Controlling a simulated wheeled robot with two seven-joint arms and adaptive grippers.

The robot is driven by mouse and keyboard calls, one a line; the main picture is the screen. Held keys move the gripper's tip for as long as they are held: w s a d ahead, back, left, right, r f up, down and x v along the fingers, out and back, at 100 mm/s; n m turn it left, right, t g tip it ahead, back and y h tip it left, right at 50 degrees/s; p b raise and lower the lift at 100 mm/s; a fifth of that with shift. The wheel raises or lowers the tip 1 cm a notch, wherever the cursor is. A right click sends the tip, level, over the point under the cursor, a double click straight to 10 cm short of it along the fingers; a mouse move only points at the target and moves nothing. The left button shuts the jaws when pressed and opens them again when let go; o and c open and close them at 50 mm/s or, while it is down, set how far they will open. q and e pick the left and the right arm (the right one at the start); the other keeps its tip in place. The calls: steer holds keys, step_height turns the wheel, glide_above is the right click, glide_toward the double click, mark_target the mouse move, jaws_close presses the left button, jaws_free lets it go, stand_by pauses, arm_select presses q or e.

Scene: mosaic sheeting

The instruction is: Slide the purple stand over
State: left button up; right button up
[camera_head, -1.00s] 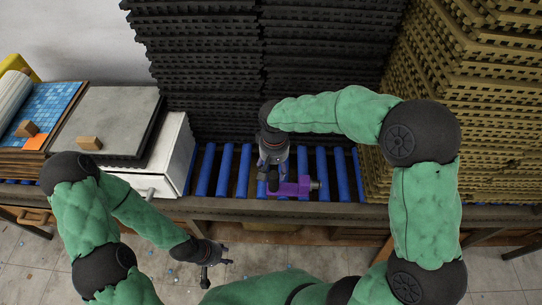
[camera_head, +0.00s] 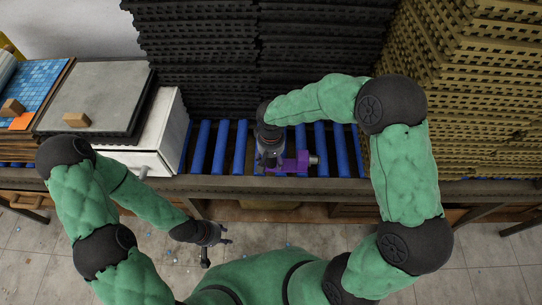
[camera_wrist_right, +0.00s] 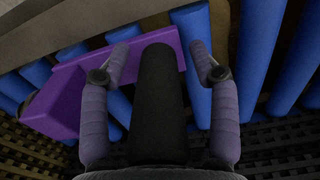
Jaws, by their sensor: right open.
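The purple stand (camera_head: 296,164) lies on the blue rollers, close to the front rail. My right gripper (camera_head: 269,164) is at its left end in the head view, pointing down and hiding part of it. In the right wrist view the stand (camera_wrist_right: 62,97) runs from the left to between the fingers. The right gripper (camera_wrist_right: 160,65) is open there, its two fingers apart, with a dark cylinder-like part between them. I cannot tell whether the fingers touch the stand. My left gripper (camera_head: 217,240) hangs low in front of the table, away from the stand; its jaw is too small to read.
Blue rollers (camera_head: 220,146) run left and right of the stand. A white box with a grey slab (camera_head: 98,99) stands to the left, beside a blue mosaic sheet (camera_head: 36,88). Tall black stacks (camera_head: 200,60) rise behind and tan stacks (camera_head: 470,90) at right. The front rail (camera_head: 330,190) borders the rollers.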

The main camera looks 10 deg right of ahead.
jaws_close()
steer(key=shift+w+a, duration=1.1)
steer(key=shift+a, duration=2.8)
steer(key=shift+w+a, duration=1.05)
steer(key=shift+a, duration=2.85)
steer(key=shift+w+a, duration=1.1)
steer(key=shift+a, duration=2.8)
jaws_free()
step_height(320, 180, up, 12)
